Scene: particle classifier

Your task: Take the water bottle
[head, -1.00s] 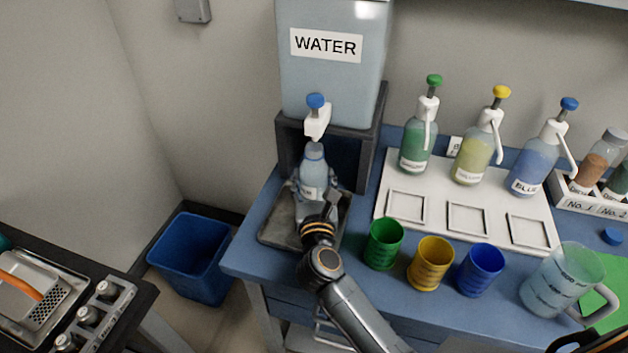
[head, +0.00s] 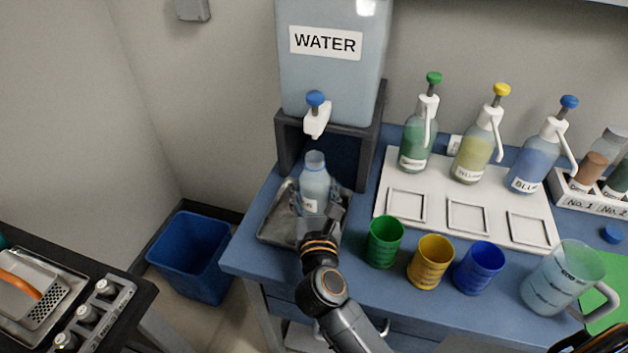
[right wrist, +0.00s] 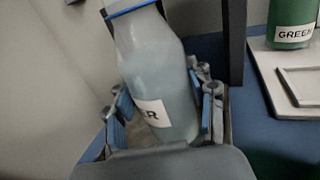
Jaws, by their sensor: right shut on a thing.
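The water bottle (head: 314,184) is a clear, pale-blue bottle with a white label, upright in front of the water dispenser's tap. My right gripper (head: 315,208) is shut around its lower body. In the right wrist view the bottle (right wrist: 155,72) leans slightly in the picture, with a finger of the gripper (right wrist: 162,108) on each side. Its label is partly visible, and its base is hidden by the gripper. I cannot tell whether it is clear of the metal tray (head: 272,229).
The water dispenser (head: 325,85) with its white tap (head: 316,120) stands behind. Green (head: 384,241), yellow (head: 430,261) and blue (head: 478,268) cups stand to the right, before the pump bottles. A blue bin (head: 190,257) is on the floor at left.

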